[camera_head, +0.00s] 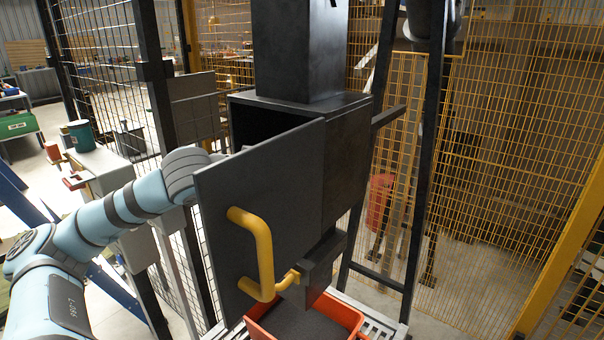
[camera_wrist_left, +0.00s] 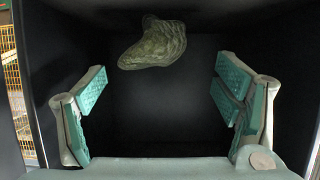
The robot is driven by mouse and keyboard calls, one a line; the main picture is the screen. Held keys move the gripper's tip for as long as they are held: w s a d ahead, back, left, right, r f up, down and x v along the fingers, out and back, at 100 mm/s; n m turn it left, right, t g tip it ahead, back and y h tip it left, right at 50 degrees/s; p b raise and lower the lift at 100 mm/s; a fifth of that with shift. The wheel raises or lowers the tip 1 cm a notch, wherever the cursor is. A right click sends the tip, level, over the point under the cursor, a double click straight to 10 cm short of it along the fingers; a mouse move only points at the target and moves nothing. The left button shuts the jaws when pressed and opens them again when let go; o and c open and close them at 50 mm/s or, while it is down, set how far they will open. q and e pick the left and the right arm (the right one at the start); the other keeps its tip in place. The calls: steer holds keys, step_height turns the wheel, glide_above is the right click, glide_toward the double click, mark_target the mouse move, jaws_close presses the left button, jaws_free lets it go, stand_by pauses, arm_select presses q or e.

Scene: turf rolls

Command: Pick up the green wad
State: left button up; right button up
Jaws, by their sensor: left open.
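The green wad (camera_wrist_left: 153,43) shows in the left wrist view as a crumpled, dull green lump. It is high in a dark box interior, near the top middle, beyond the fingertips and apart from them. My left gripper (camera_wrist_left: 163,95) is open and empty, with its teal finger pads wide apart on either side below the wad. In the head view the black cabinet (camera_head: 347,165) stands with its door (camera_head: 258,205) swung open. My left arm reaches behind this door, so the gripper and wad are hidden there. My right gripper is in neither view.
The open door carries a yellow handle (camera_head: 264,254) and stands in front of my left arm. A red bin (camera_head: 352,318) sits below the cabinet. Yellow mesh fencing (camera_head: 520,130) lies to the right. Dark walls are close around the left gripper.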

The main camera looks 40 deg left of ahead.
arm_select(q)
steer(key=shift+p+x, duration=0.6)
steer(key=shift+x, duration=0.95)
steer(key=shift+s+d, duration=0.1)
steer(key=shift+d, duration=0.05)
steer(key=c, duration=1.5)
